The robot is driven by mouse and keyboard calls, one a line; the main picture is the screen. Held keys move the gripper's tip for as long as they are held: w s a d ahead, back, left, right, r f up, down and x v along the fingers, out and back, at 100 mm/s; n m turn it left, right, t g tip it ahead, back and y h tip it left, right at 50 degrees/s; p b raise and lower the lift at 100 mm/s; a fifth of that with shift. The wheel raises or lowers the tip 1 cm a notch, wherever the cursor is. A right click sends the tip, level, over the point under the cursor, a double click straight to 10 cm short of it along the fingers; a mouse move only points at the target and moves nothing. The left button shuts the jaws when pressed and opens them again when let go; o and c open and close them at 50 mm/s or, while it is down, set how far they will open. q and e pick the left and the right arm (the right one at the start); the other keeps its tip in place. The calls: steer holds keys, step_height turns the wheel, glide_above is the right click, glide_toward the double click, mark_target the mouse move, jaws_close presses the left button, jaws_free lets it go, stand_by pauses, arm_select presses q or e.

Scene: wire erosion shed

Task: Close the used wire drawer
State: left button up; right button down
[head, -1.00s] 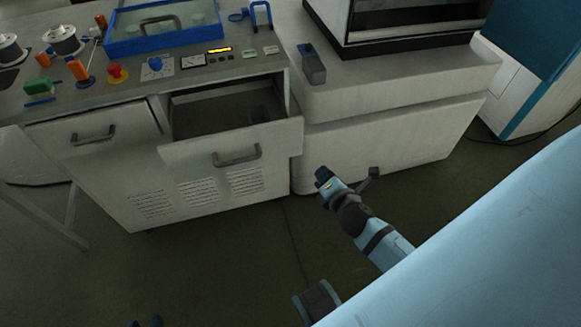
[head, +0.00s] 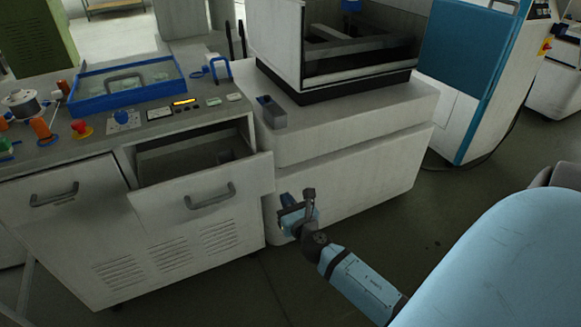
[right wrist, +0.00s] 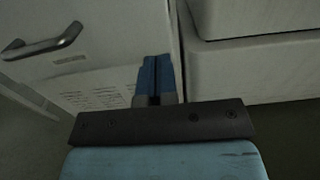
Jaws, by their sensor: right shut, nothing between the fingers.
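The open drawer (head: 200,195), which I take to be the used wire drawer, sticks out of the grey cabinet below the control panel. Its front carries a dark bar handle (head: 210,196), and its inside is shadowed with a dark item at the back. My right gripper (head: 291,216) is shut and empty, to the right of the drawer front and apart from the handle. In the right wrist view its closed blue fingers (right wrist: 155,78) show over the right part of the drawer front (right wrist: 105,50), with the handle (right wrist: 42,44) at upper left. My left gripper is not in view.
A closed front with a handle (head: 55,195) is left of the drawer. A grey machine base (head: 350,150) stands close on the right, behind my right gripper. The worktop holds a blue-framed tray (head: 126,86), spools and a red button (head: 81,128). The floor in front is clear.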

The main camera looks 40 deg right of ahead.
mark_target(270, 176)
steer(key=x, duration=0.7)
steer(key=shift+w+d, duration=0.1)
steer(key=shift+w, duration=0.25)
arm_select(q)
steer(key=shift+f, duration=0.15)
arm_select(e)
steer(key=shift+w+d, duration=0.15)
steer(key=shift+w, duration=0.3)
steer(key=shift+w, duration=0.1)
